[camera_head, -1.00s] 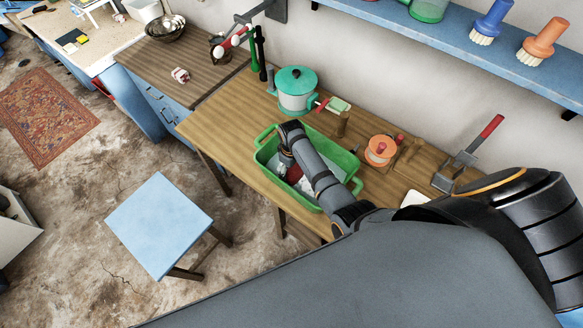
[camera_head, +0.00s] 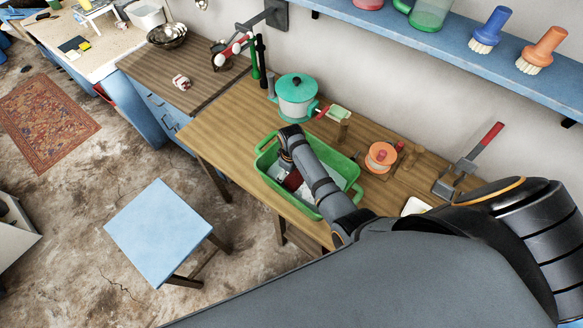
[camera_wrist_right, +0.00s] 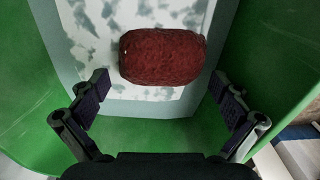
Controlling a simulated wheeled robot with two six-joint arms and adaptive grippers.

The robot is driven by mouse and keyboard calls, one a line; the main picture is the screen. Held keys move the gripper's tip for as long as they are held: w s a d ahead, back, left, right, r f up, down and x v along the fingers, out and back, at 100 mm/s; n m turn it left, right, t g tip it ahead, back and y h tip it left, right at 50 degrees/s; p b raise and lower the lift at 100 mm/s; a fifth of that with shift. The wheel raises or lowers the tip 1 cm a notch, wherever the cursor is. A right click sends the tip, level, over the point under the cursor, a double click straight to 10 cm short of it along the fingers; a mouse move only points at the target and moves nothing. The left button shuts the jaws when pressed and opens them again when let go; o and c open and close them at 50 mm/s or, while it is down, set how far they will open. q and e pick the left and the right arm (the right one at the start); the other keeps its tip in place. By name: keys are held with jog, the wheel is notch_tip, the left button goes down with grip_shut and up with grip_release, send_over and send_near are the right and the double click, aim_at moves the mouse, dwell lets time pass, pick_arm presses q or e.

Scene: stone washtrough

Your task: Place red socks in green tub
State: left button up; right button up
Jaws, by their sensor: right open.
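The red socks, a dark red rolled bundle (camera_wrist_right: 163,57), lie on the pale, grey-speckled bottom inside the green tub (camera_wrist_right: 28,110). In the head view, the green tub (camera_head: 352,170) stands on the wooden bench, and part of the red socks (camera_head: 293,181) shows inside it, below my wrist. My right gripper (camera_wrist_right: 160,88) is inside the tub, with its fingers spread wide. The socks lie just ahead of the fingertips, between their lines, with a gap on both sides. In the head view my forearm covers part of the tub. My left gripper is not in view.
A teal-lidded pot (camera_head: 297,97) stands behind the tub, and an orange spool (camera_head: 380,157) is to its right. A small red-and-white bundle (camera_head: 181,82) lies on the darker counter. A blue-topped stool (camera_head: 158,230) stands in front on the floor.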

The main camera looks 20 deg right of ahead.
notch_tip(320, 180, up, 11)
jog(key=shift+b, duration=0.45)
